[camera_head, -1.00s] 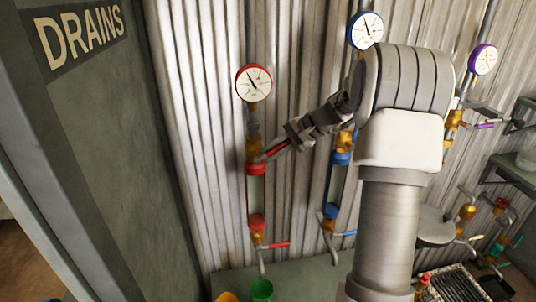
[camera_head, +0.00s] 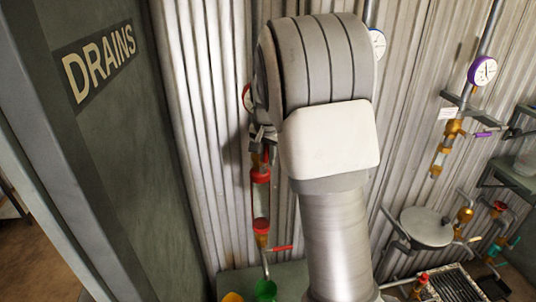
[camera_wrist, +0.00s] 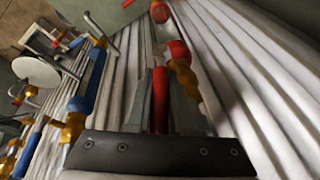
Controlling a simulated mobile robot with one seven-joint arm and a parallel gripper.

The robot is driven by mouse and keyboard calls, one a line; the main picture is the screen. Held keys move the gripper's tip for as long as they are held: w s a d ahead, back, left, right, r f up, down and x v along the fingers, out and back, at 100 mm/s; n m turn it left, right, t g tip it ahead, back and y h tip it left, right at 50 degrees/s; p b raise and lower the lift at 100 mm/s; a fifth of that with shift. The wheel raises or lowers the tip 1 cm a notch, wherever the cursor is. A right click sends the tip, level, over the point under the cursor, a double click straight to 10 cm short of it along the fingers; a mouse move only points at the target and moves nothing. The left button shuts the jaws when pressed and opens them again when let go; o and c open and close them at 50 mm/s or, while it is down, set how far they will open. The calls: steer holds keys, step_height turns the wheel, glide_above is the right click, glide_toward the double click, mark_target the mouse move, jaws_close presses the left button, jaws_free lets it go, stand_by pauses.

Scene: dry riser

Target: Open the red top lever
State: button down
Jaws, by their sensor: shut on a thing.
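The red riser (camera_head: 261,205) stands against the corrugated wall, with brass fittings, red collars and a clear section. Its gauge (camera_head: 246,98) is mostly hidden behind my arm. My gripper (camera_head: 262,138) is at the upper brass valve, partly covered by my arm. In the wrist view my gripper (camera_wrist: 160,100) is shut on the red top lever (camera_wrist: 160,92), which lies lengthwise between the two grey fingers.
A lower red lever (camera_head: 282,248) sticks out right near the riser's foot. The blue riser (camera_wrist: 92,82) runs beside it. A purple gauge (camera_head: 482,71) and purple lever (camera_head: 484,134) are farther right. A green cup (camera_head: 265,290) stands below. The DRAINS cabinet (camera_head: 150,170) closes off the left.

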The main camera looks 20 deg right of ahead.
steer(key=shift+w+a+r+h, duration=0.1)
steer(key=shift+a+h, duration=0.1)
steer(key=shift+h, duration=0.3)
steer(key=c, duration=0.8)
jaws_free()
steer(key=b+v, duration=0.1)
steer(key=v, duration=1.6)
steer(key=shift+w+a+r+b, duration=0.15)
steer(key=shift+a+r+b, duration=0.1)
steer(key=shift+b, duration=0.1)
steer(key=shift+f, duration=0.1)
